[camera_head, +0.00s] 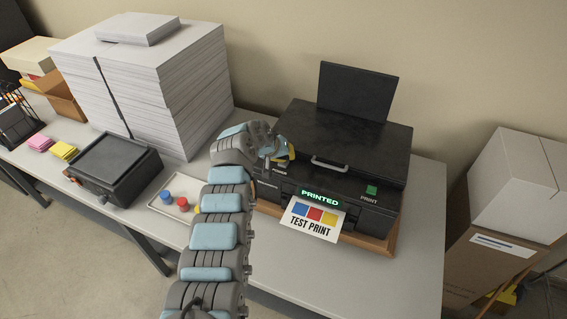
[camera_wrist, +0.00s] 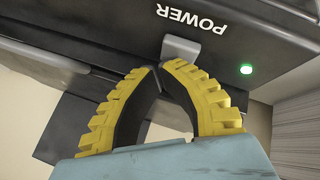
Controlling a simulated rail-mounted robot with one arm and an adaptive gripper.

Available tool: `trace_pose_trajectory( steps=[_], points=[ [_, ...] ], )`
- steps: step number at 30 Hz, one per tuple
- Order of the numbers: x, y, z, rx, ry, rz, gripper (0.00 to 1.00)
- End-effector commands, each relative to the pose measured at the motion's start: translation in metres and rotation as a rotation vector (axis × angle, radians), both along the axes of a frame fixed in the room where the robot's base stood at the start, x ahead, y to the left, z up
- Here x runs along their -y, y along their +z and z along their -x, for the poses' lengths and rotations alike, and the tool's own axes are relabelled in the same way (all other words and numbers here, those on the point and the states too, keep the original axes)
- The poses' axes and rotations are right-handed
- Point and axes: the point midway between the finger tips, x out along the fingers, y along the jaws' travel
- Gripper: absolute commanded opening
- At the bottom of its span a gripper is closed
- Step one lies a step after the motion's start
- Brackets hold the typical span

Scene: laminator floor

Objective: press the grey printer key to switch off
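In the head view my gripper (camera_head: 287,158) is at the left front of the black printer (camera_head: 345,134) and hides the key. The printer's display (camera_head: 320,197) reads PRINTED in green.
A TEST PRINT sheet (camera_head: 312,219) sticks out of the printer front. A green PRINT key (camera_head: 371,190) is at its right. Left of my arm are a tray (camera_head: 160,208) with coloured buttons and a black device (camera_head: 113,168). A tall paper stack (camera_head: 180,80) stands behind.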

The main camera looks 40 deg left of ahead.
Motion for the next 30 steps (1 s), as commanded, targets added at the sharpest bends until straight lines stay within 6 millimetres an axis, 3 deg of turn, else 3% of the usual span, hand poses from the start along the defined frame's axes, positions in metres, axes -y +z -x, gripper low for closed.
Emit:
trace_pose_trajectory(
  steps=[19, 30],
  points=[
    [0.001, -0.005, 0.0, -0.001, 0.0, 0.001, 0.0],
    [0.001, 0.009, 0.0, -0.001, -0.002, 0.0, 0.0]
  ],
)
